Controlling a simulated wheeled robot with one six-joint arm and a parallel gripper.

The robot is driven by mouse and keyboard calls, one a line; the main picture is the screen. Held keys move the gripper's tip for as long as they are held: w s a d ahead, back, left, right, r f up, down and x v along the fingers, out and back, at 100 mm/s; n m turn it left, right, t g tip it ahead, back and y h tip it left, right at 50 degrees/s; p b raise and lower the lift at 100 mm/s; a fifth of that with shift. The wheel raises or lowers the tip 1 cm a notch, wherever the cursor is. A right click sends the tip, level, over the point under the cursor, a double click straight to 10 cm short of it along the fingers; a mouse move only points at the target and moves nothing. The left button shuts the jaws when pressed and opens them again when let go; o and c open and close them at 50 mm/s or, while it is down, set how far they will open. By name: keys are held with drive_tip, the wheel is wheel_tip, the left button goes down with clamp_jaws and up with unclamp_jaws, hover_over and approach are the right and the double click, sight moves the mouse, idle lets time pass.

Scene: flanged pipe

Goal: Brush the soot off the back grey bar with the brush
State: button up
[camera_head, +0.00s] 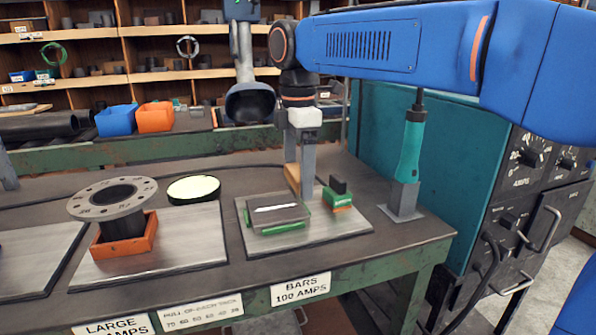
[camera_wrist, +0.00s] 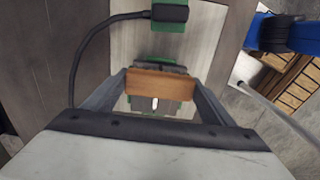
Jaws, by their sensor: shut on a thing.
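My gripper (camera_head: 299,188) is shut on the brush, whose tan wooden block (camera_wrist: 160,84) shows between the two fingers in the wrist view. In the head view a strip of tan wood shows beside the fingers. The gripper points down at the back of the bars' metal plate (camera_head: 318,232). Grey bars (camera_head: 275,213) lie on green supports on that plate, with a white streak on top. In the wrist view the brush block hides part of them. I cannot make out the soot or whether the bristles touch a bar.
A green block with a black upright piece (camera_head: 338,192) stands right of the bars. A teal-handled tool (camera_head: 411,150) stands upright farther right. A flanged pipe (camera_head: 113,202) in an orange holder and a round pale-topped tin (camera_head: 193,189) are left. A teal machine (camera_head: 450,150) borders the bench.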

drive_tip(key=shift+f, duration=1.65)
drive_tip(key=shift+s+a+r, duration=0.1)
drive_tip(key=shift+s+a, duration=0.05)
drive_tip(key=shift+a, duration=0.45)
drive_tip(key=shift+s+a, duration=0.15)
drive_tip(key=shift+a, duration=0.4)
drive_tip(key=shift+w+d, duration=0.15)
drive_tip(key=shift+d, duration=0.45)
drive_tip(key=shift+w+d, duration=0.15)
drive_tip(key=shift+d, duration=0.4)
drive_tip(key=shift+s+a, duration=0.15)
drive_tip(key=shift+a, duration=0.45)
drive_tip(key=shift+s+a, duration=0.15)
drive_tip(key=shift+a, duration=0.4)
drive_tip(key=shift+w+d, duration=0.15)
drive_tip(key=shift+d, duration=0.45)
drive_tip(key=shift+w+d, duration=0.15)
drive_tip(key=shift+d, duration=0.4)
drive_tip(key=shift+s+a, duration=0.15)
drive_tip(key=shift+a, duration=0.45)
drive_tip(key=shift+s+a, duration=0.15)
drive_tip(key=shift+a, duration=0.4)
drive_tip(key=shift+w+d, duration=0.15)
drive_tip(key=shift+d, duration=0.45)
drive_tip(key=shift+w+d, duration=0.15)
drive_tip(key=shift+d, duration=0.45)
